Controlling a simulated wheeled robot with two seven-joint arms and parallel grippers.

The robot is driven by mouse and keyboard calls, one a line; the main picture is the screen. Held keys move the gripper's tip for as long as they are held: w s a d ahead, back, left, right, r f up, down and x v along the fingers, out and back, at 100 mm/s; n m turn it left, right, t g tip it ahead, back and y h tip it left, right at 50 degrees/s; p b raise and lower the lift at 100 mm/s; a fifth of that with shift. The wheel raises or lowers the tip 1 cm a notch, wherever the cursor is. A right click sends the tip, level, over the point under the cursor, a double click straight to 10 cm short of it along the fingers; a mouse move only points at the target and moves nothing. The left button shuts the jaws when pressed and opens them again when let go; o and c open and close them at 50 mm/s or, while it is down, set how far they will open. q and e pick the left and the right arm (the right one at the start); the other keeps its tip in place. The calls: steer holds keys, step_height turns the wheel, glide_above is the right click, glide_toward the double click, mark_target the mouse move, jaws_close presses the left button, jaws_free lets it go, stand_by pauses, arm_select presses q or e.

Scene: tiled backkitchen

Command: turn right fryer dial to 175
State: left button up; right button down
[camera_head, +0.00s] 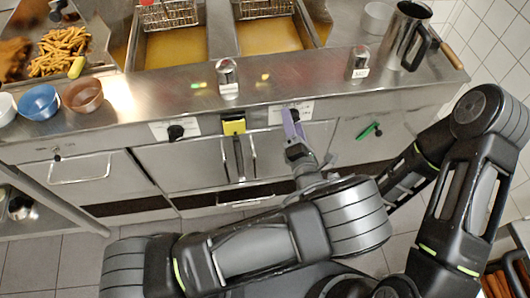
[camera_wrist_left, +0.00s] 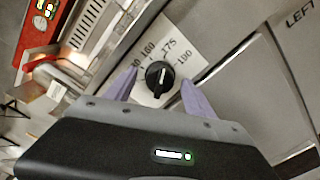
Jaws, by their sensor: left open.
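The right fryer dial (camera_wrist_left: 160,78) is a black round knob on a white scale plate (camera_wrist_left: 150,52) in the left wrist view. In the head view the left gripper (camera_head: 292,124) covers part of the right dial's plate (camera_head: 302,108). My right gripper is not visible.
Another dial (camera_head: 176,132) sits left on the fryer front. A yellow object (camera_head: 234,127) is between the dials. Fry baskets (camera_head: 168,14) stand above the oil wells. A metal jug (camera_head: 402,36) and bowls (camera_head: 39,103) stand on the counter. My right arm fills the right side.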

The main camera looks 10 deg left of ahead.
arm_select(q)
steer(key=n+b, duration=0.1)
steer(key=n, duration=0.2)
steer(key=n+b, duration=0.1)
steer(key=n, duration=0.1)
steer(key=shift+f+n, duration=0.2)
steer(key=shift+n, duration=0.2)
steer(key=n+b, duration=0.2)
steer(key=n, duration=0.4)
steer(key=n+b, duration=0.1)
steer(key=n, duration=0.4)
steer(key=shift+d+b, duration=0.1)
steer(key=shift+b, duration=0.2)
steer(key=n+b, duration=0.1)
steer(key=n, duration=0.5)
steer(key=shift+r+b, duration=0.1)
steer(key=shift+b, duration=0.2)
steer(key=s+d+n+b, duration=0.1)
steer(key=s+d, duration=0.2)
steer(key=s, duration=0.5)
steer(key=s+a+f+n+g+y, duration=0.25)
steer(key=a+f+g, duration=0.45)
steer(key=a+f, duration=0.35)
steer(key=s+a+f+n+g, duration=0.4)
steer(key=s+a+f+g, duration=0.2)
steer(key=s+f+g, duration=0.1)
steer(key=shift+s+a+f+p, duration=0.35)
steer(key=shift+s+f, duration=0.4)
steer(key=shift+s, duration=0.15)
